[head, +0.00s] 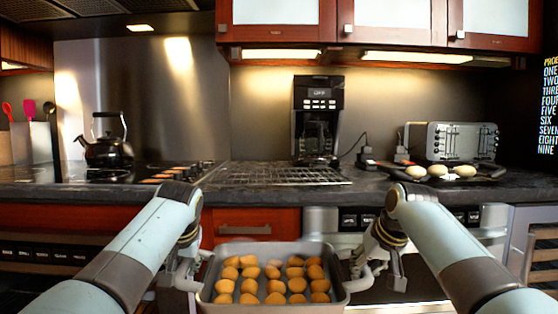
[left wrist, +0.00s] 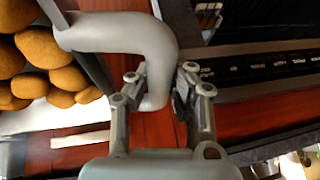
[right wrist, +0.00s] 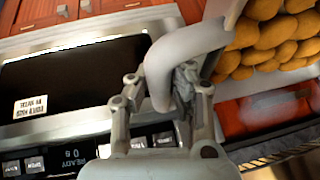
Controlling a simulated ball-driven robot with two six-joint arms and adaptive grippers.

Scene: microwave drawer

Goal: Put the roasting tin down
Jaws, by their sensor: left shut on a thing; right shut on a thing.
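The roasting tin (head: 272,249) is a grey tin holding several round golden-brown pieces (head: 271,284). In the head view it hangs level in front of the counter, below the worktop edge. My left gripper (head: 187,272) is shut on the tin's left handle, and the grey curved handle shows between its fingers in the left wrist view (left wrist: 130,40). My right gripper (head: 362,270) is shut on the right handle, which shows in the right wrist view (right wrist: 180,55). Both fingertips are partly hidden by the handles.
A wire rack (head: 275,175) lies bare on the dark worktop (head: 375,186). A kettle (head: 106,145) stands on the hob at left. A coffee maker (head: 317,120) stands behind the rack. A dark tray with pale round pieces (head: 440,172) lies at right before a toaster (head: 460,140).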

